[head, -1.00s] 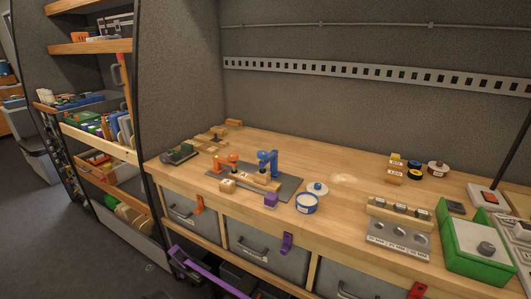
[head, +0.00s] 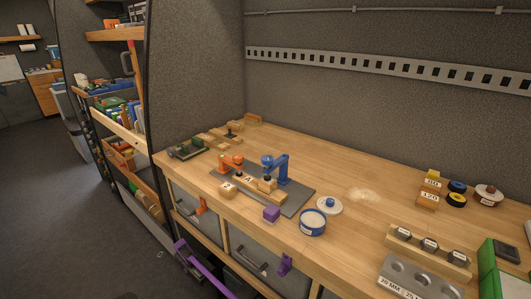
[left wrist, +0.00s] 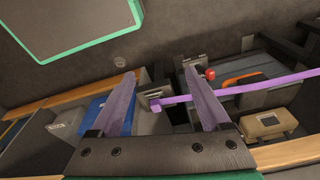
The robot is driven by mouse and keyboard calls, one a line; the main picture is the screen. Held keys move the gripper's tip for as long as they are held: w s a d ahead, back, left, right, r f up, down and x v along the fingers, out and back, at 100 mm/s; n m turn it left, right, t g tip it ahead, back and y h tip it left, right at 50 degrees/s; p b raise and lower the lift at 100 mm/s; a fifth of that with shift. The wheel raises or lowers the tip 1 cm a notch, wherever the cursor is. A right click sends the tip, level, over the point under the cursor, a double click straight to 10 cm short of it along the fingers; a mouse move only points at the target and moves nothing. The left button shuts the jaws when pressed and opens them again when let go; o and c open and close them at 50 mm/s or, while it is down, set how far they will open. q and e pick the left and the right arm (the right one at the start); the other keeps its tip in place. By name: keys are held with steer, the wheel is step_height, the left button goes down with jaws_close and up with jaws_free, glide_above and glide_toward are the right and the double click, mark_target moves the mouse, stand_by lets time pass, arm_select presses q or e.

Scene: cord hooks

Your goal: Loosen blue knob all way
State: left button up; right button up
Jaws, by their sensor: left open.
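A blue clamp (head: 284,166) stands on a dark grey mat (head: 296,198) on the workbench, with a blue knob (head: 267,160) at its left top. An orange clamp (head: 231,162) stands to its left. Wooden blocks (head: 266,184) sit at the foot of the clamps. The knob's threads are too small to make out. My left gripper (left wrist: 160,85) is open and empty in the left wrist view, its two purple fingers spread apart. My right gripper is not in view.
A purple block (head: 271,213), a blue-rimmed round tin (head: 312,223) and a white lid with a blue knob (head: 328,205) are near the mat. A long purple bar (head: 205,270) shows below the bench front. Shelving stands at left. Bare bench top lies behind the mat.

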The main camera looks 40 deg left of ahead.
arm_select(q)
steer(key=w+d+r, duration=0.1)
steer(key=w+r, duration=0.8)
steer(key=r, duration=0.4)
step_height(320, 180, up, 11)
steer(key=w+a+t+b, duration=0.2)
steer(key=a, duration=0.1)
steer(key=m+t+y, duration=0.2)
steer(key=m+t, duration=1.2)
steer(key=m, duration=1.9)
glide_toward(268, 160)
steer(key=shift+n, duration=0.3)
steer(key=w, duration=0.4)
steer(key=w+a, duration=0.1)
steer(key=w, duration=0.4)
steer(key=w+a+p, duration=0.1)
steer(key=w, duration=0.4)
steer(key=shift+a+f, duration=0.1)
steer(key=shift+a, duration=0.1)
jaws_close()
steer(key=shift+y, duration=0.4)
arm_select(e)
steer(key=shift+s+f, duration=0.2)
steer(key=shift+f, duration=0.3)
